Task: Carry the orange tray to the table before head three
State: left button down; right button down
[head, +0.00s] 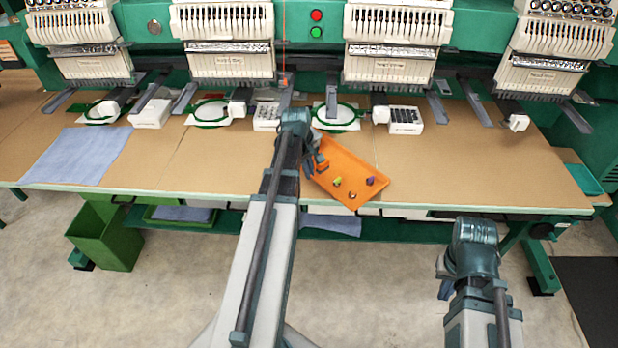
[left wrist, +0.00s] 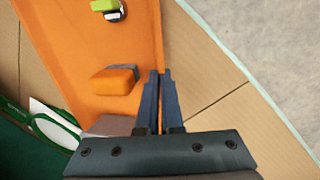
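The orange tray (head: 350,165) lies on the brown table (head: 460,170), turned at an angle near the front edge, below the gap between the second and third machine heads from the left. It holds a yellow-green spool (head: 337,182), a purple one (head: 370,181) and a small dark one (head: 352,195). My left gripper (head: 320,168) is at the tray's left side. In the left wrist view its fingers (left wrist: 161,75) are close together astride the tray's side wall (left wrist: 158,30). An orange block (left wrist: 115,80) shows beside them. My right gripper (head: 445,278) hangs before the table, its fingers mostly hidden.
The third head (head: 395,45) stands behind the table, with a green hoop (head: 337,115) and a white spool box (head: 405,120) near it. Blue cloth (head: 75,155) lies at the left. The table right of the tray is clear. A green bin (head: 105,235) stands on the floor.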

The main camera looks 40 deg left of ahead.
pick_arm(q)
jog(key=shift+f, duration=0.55)
pick_arm(e)
jog(key=shift+f, duration=0.55)
pick_arm(q)
jog(key=shift+f+b, duration=0.15)
jog(key=shift+b, duration=0.2)
jog(key=c, duration=1.1)
grip_release()
pick_arm(e)
jog(key=shift+f, duration=0.15)
